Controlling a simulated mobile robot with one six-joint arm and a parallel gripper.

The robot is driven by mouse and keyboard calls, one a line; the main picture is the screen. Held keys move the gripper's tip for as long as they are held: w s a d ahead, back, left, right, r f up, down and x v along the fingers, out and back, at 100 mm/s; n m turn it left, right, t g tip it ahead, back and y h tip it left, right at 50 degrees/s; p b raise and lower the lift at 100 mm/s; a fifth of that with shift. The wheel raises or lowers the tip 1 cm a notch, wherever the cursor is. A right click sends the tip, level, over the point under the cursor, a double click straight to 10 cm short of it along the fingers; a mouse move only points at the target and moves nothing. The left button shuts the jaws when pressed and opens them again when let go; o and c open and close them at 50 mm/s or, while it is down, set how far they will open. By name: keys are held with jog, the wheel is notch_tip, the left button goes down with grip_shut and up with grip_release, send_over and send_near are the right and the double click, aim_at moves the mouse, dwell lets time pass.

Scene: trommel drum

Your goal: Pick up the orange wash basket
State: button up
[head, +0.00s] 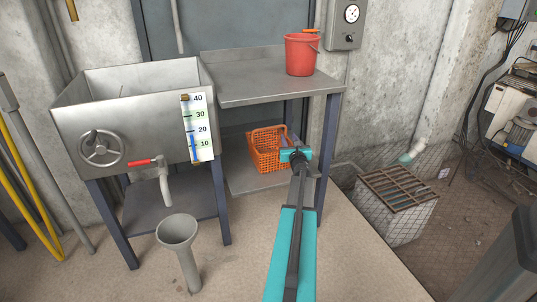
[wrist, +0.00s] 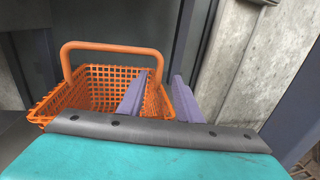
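The orange wash basket (head: 264,152) is an open lattice basket on the lower shelf under the steel counter. In the wrist view the basket (wrist: 68,98) stands ahead and to the left, its arched handle (wrist: 110,45) upright. My gripper (head: 291,146) reaches in at the basket's right side in the head view. In the wrist view my gripper (wrist: 160,95) has its two purple fingers apart. The left finger overlaps the basket's inside, and part of its right wall shows between the fingers. I cannot tell whether either finger touches it. My wrist hides the basket's near lower part.
A blue-grey counter leg (head: 326,160) stands close to the right of my arm. A red bucket (head: 301,55) sits on the counter above. A steel sink (head: 130,115) and a funnel (head: 178,232) are to the left. A grated pit box (head: 397,200) is at right.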

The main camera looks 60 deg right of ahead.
aim_at(286, 132)
jog(key=b+x, duration=0.1)
jog(key=x, duration=0.3)
jog(key=shift+w+f, duration=0.1)
jog(key=shift+w, duration=0.05)
dwell(0.5)
grip_shut()
dwell(1.3)
